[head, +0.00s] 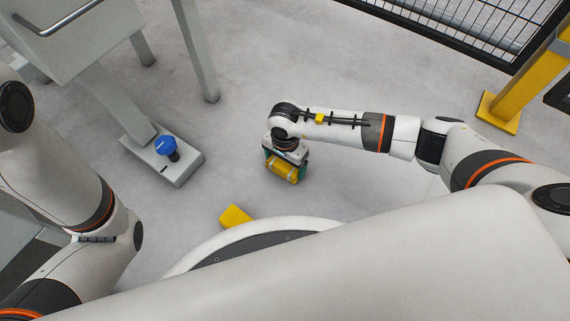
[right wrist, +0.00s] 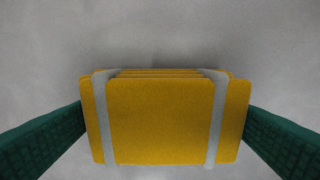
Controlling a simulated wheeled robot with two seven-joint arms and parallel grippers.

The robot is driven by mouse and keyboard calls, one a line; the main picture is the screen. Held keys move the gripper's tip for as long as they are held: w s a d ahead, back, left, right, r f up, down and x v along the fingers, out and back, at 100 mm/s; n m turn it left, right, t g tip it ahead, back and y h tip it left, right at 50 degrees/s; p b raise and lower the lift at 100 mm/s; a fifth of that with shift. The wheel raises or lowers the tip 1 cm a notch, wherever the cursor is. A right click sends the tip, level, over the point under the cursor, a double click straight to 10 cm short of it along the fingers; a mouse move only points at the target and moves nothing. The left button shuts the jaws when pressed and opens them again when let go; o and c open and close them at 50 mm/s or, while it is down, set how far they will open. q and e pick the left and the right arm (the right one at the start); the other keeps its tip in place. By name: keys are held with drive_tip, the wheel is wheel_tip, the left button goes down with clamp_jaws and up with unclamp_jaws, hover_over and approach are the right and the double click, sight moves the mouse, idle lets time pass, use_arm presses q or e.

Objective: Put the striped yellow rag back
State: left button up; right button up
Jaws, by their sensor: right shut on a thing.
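The striped yellow rag (right wrist: 160,122) is a folded yellow block with two pale grey stripes. It fills the middle of the right wrist view, between the two green fingers of my right gripper (right wrist: 165,135). In the head view the rag (head: 283,169) shows under my right gripper (head: 286,163), which is shut on it over the grey floor. I cannot tell how high it is held. My left arm is at the left of the head view, but its gripper is out of view.
A grey foot plate (head: 182,168) with a blue-topped knob (head: 167,145) stands left of the rag. A yellow block (head: 235,216) shows beside my base. A yellow post (head: 512,90) and black mesh fence (head: 455,25) stand at upper right. Open floor lies between.

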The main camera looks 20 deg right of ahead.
drive_tip(key=shift+r, duration=0.1)
drive_tip(key=o, duration=0.6)
wheel_tip(320, 180, up, 12)
drive_tip(key=p, duration=0.9)
